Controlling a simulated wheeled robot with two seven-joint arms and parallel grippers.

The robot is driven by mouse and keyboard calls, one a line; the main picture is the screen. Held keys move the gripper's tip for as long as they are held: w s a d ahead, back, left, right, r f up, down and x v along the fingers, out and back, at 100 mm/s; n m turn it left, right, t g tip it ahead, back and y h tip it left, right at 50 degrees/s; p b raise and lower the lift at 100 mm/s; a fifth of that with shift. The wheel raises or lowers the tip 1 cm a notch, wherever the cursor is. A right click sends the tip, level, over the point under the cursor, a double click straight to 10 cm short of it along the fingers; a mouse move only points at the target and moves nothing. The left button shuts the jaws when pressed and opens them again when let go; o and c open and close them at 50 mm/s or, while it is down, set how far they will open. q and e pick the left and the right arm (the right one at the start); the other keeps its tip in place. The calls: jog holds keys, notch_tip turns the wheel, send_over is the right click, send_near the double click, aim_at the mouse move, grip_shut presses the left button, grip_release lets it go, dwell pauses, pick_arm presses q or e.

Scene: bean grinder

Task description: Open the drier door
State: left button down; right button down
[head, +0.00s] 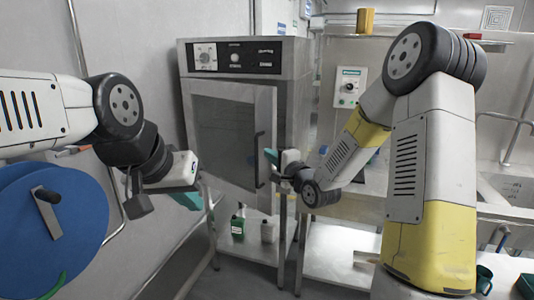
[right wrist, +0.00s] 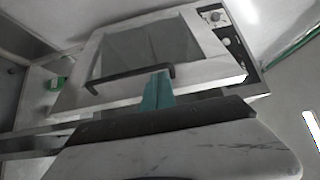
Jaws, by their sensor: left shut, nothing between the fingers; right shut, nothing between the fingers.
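The drier (head: 290,75) is a grey metal cabinet on a stand, with a control panel on top. Its door (head: 228,192) has a dark window and looks closed or nearly so; a small gap is hard to judge. A dark upright handle (head: 259,160) is on the door's right side; the handle also shows in the right wrist view (right wrist: 130,77). My right gripper (head: 270,156) is shut, its teal fingertips (right wrist: 158,88) close beside the handle; I cannot tell whether they touch it. My left gripper (head: 190,200) is shut and empty, in front of the door's lower left.
A blue disc with a crank (head: 45,225) is at the left front. A wall control box (head: 348,87) and a sink (head: 510,190) are to the right.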

aim_at(257, 147)
jog(key=x, duration=0.8)
jog(key=shift+w, duration=0.15)
jog(key=shift+s+a, duration=0.25)
jog(key=shift+a, duration=0.1)
